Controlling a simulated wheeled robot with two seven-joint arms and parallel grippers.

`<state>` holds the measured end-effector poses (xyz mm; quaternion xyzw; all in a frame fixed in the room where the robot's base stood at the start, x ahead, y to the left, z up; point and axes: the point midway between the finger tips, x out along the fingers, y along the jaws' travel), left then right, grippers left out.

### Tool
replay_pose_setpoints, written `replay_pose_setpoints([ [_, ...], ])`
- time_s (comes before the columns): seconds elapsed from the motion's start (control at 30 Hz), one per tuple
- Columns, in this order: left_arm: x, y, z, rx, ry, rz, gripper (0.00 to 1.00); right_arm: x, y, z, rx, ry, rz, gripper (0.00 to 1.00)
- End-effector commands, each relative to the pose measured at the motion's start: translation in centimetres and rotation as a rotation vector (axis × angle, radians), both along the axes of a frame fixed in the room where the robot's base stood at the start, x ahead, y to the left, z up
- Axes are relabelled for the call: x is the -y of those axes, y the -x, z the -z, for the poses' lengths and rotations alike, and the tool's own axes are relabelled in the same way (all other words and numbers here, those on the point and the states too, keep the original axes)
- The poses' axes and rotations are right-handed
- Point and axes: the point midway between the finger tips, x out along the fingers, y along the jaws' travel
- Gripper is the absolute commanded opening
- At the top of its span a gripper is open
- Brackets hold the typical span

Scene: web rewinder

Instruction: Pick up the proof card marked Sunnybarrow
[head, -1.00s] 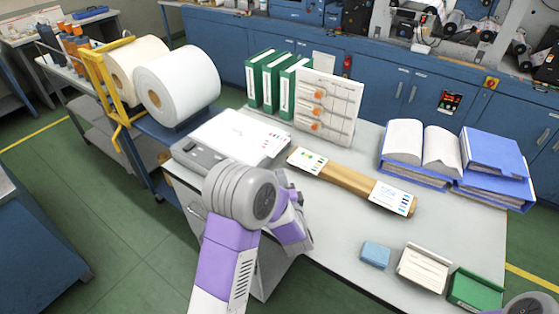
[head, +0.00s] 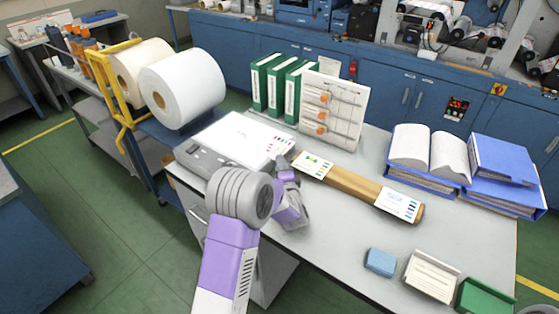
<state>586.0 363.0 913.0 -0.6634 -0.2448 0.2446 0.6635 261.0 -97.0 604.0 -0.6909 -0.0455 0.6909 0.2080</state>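Two printed proof cards lie on a long wooden bar (head: 350,183) on the grey table. The left card (head: 312,165) has a green and yellow print and small colour patches. The right card (head: 398,204) has blue print and colour patches. The lettering is too small to read, so I cannot tell which one is marked Sunnybarrow. My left gripper (head: 287,172) is at the bar's left end, close to the left card's left edge. Its fingers are small and partly hidden by my wrist, so I cannot tell whether they are open or touch the card. My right gripper is not in view.
A light box (head: 225,138) lies left of the bar. Green binders (head: 275,85) and a white board with orange knobs (head: 332,112) stand behind. Blue binders (head: 497,165) lie at right. A blue block (head: 380,261), cream tray (head: 431,276) and green tray (head: 484,298) sit at the front.

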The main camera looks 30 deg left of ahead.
Motion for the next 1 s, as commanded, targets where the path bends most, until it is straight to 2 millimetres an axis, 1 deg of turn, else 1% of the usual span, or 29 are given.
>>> replay_pose_setpoints([
  [0.13,-0.37,-0.45,0.05,-0.001,-0.001,0.000,0.21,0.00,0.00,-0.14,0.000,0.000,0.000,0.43],
  [0.4,-0.43,-0.50,0.08,-0.001,0.001,0.000,0.21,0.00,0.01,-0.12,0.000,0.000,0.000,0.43],
  [0.7,-0.43,-0.49,0.06,0.000,0.000,0.000,0.00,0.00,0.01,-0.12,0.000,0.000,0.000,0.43],
  [1.0,-0.42,-0.48,0.05,0.000,0.000,0.000,0.00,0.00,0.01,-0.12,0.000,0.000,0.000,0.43],
])
